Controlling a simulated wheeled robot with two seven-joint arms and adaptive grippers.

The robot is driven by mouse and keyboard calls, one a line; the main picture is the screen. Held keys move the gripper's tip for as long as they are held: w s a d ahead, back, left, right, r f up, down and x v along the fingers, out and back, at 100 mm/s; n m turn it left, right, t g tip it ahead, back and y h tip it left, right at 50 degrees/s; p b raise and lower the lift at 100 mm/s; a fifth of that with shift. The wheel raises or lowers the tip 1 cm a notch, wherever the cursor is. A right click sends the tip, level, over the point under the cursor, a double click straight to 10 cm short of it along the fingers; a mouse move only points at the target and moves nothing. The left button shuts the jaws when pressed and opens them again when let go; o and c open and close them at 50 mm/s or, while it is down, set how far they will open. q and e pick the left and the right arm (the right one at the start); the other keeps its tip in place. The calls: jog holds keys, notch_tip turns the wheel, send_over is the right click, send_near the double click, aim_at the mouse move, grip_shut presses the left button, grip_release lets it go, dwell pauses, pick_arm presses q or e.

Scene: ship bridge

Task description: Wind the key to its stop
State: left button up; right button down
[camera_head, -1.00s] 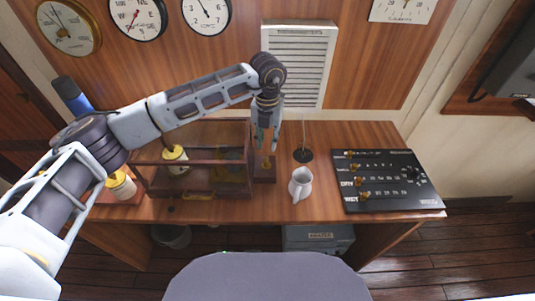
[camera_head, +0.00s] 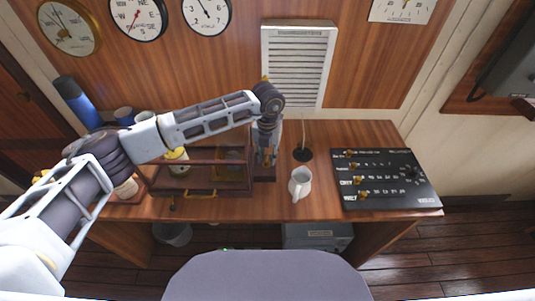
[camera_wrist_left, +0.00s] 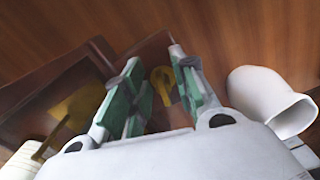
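The brass key (camera_wrist_left: 163,84) stands on a small brown wooden base at the right end of the wood-and-glass case (camera_head: 222,188). My left gripper (camera_head: 267,157) points down over this base. In the left wrist view, the two green-padded fingers (camera_wrist_left: 157,88) are apart, with the key showing between and beyond them. I cannot tell whether either finger touches it. In the head view the fingers mostly hide the key. My right gripper is in neither view.
A black switch panel (camera_head: 385,180) lies farther right. A thin rod on a dark round foot (camera_head: 303,154) stands behind the mug. A blue bottle (camera_head: 77,102) is at back left.

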pick_arm(q)
grip_shut()
